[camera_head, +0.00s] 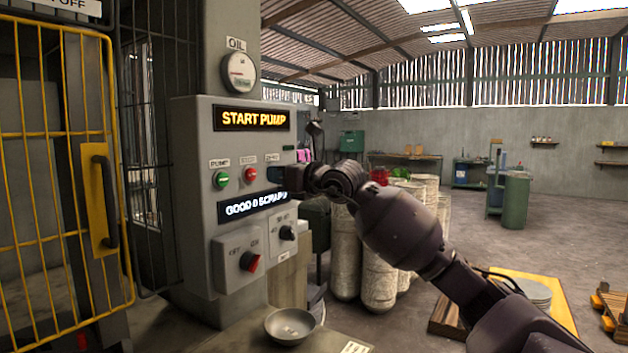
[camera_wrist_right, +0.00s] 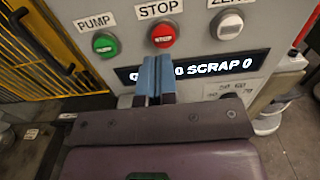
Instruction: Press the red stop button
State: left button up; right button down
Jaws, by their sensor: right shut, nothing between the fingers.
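The red stop button (camera_head: 250,174) is on the grey control panel, between the green pump button (camera_head: 221,179) and the zero button's spot. It also shows in the right wrist view (camera_wrist_right: 163,36) under the STOP label. My right gripper (camera_head: 274,175) is shut and empty, right of the red button in the head view, covering the zero button there. In the right wrist view its blue fingertips (camera_wrist_right: 155,62) lie just below the red button; a gap to the panel shows in the head view. My left gripper is not in view.
The panel's upper display (camera_head: 251,118) reads START PUMP; a lower one (camera_head: 252,207) reads GOOD 0 SCRAP. A red-handled switch (camera_head: 249,261) and a black knob (camera_head: 287,232) sit below. A metal bowl (camera_head: 290,326) stands beneath. A yellow cage door (camera_head: 60,170) is at left.

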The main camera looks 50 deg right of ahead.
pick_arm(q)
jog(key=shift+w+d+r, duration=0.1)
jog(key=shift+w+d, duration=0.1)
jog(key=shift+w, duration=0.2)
pick_arm(e)
jog(key=s+d, duration=0.1)
jog(key=s, duration=0.6)
jog(key=shift+s+f, duration=0.2)
jog(key=shift+s, duration=0.15)
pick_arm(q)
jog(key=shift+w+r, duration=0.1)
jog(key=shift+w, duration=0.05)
